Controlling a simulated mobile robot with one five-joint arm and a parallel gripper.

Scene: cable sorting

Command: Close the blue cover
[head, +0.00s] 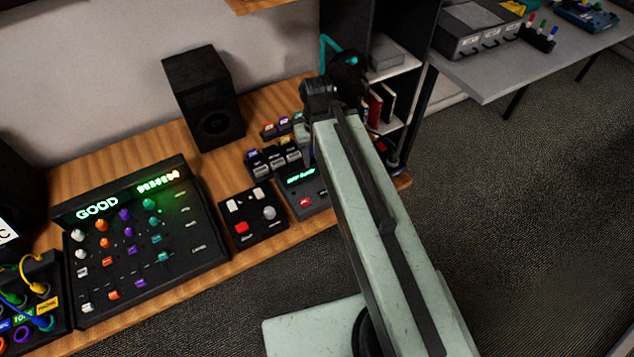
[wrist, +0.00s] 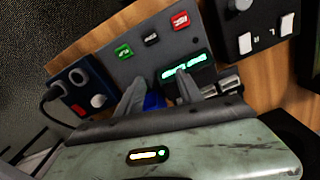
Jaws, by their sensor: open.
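A small blue part (wrist: 153,101), which may be the blue cover, shows between the fingers of my gripper (wrist: 158,92) in the wrist view. Its lower part is hidden, so I cannot tell its angle or whether the fingers touch it. The fingers are apart, over the near edge of a grey panel (wrist: 150,62) with green, black and red buttons and a lit green display (wrist: 184,66). In the head view the same panel (head: 306,187) is partly hidden by my arm. My gripper is mostly hidden behind the arm there.
A dark blue box (wrist: 72,75) with a red button and a cable stands left of the panel. A black control box (head: 253,217), a mixer reading GOOD (head: 190,240) and a speaker (head: 203,98) share the wooden desk (head: 130,150). A shelf (head: 400,75) stands close behind my arm.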

